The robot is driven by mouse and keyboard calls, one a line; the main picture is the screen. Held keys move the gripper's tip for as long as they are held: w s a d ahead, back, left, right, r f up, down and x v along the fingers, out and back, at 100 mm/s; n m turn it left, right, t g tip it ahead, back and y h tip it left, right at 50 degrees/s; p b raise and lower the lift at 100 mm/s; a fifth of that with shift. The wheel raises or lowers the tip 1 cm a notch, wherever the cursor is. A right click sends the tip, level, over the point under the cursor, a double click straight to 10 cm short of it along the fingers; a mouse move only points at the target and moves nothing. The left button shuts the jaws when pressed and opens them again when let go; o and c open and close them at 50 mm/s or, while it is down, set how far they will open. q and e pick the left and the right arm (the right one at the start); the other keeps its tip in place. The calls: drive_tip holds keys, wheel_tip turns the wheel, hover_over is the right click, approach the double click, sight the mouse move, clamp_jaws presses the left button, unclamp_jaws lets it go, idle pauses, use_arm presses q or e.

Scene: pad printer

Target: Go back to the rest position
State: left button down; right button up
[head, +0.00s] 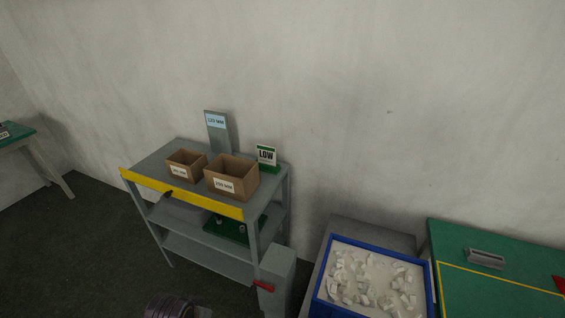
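Neither of my grippers can be made out in the head view. A dark, rounded, ribbed part (172,306) shows at the bottom edge, probably a link of mine, with no fingertips visible. A grey shelf rack with a yellow front strip (185,194) stands against the wall. On its top are a smaller cardboard box (181,172) and a larger cardboard box (230,187), both with white labels. A grey upright plate with a label (217,135) and a "LOW" sign on a green base (267,157) stand behind them.
A blue-rimmed bin (321,283) with pale pieces stands right of the rack. A green table (500,300) with a grey block (485,259) is at far right. A grey cabinet with a red handle (264,286) is between. Another green-topped table (18,140) is far left. Floor is open at left.

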use_arm(q)
drive_tip(key=s+f+g+b, duration=0.1)
drive_tip(key=s+f, duration=0.1)
drive_tip(key=f, duration=1.3)
drive_tip(key=s+f+b, duration=0.1)
drive_tip(key=s+f, duration=0.1)
drive_tip(key=f, duration=1.4)
drive_tip(key=s+a+f, duration=0.2)
drive_tip(key=s+f, duration=0.8)
drive_tip(key=s, duration=0.1)
drive_tip(key=s+a+f+g+b, duration=0.1)
drive_tip(key=s+a+f, duration=0.1)
drive_tip(key=s+f, duration=0.8)
drive_tip(key=shift+s+a, duration=0.15)
drive_tip(key=shift+s, duration=0.4)
